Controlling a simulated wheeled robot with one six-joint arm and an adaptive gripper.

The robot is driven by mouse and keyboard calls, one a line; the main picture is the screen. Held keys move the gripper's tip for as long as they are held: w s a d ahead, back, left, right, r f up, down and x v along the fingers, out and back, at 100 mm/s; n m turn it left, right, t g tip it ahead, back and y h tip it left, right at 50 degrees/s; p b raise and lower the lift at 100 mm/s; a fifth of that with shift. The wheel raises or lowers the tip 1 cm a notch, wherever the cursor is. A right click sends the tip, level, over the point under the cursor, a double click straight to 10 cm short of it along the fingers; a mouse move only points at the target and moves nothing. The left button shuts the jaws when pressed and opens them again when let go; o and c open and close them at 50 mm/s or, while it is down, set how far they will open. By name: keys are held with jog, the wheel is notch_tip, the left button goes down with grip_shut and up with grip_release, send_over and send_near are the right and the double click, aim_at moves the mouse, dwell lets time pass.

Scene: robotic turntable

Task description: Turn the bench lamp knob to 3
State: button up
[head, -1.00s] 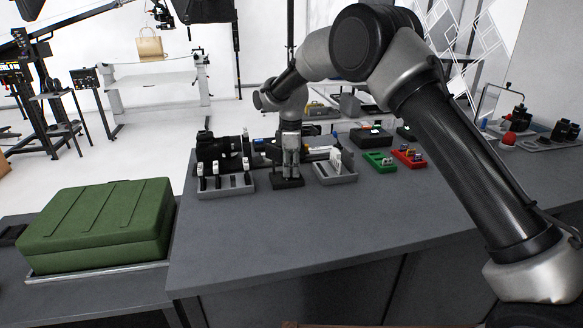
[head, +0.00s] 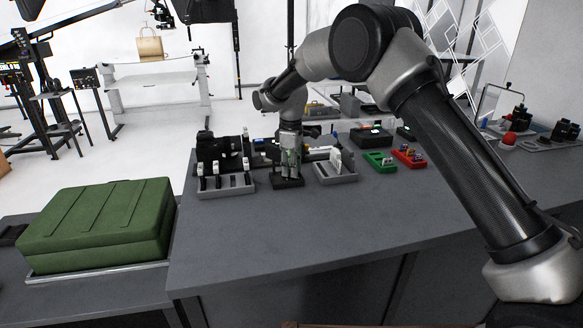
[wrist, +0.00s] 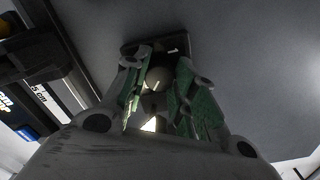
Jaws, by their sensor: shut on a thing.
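The bench lamp knob (wrist: 157,78) shows in the wrist view as a pale round cap with a light mark, between the two green-padded fingers of my gripper (wrist: 160,92). My gripper is shut on it. The knob sits on a small dark base (wrist: 176,42). In the head view the dark base (head: 288,183) stands on the grey bench, with my gripper (head: 288,172) pointing straight down over it. The fingers hide the knob there. I cannot read any numbers on the dial.
A grey rack (head: 227,188) is close on the left and a grey tray (head: 336,176) close on the right. Green (head: 380,163) and red (head: 409,158) trays lie farther right. A green case (head: 97,222) rests at the left. The front of the bench (head: 290,230) is clear.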

jog(key=o, duration=1)
jog(key=shift+o, duration=0.2)
notch_tip(320, 180, up, 12)
jog(key=shift+s, duration=0.15)
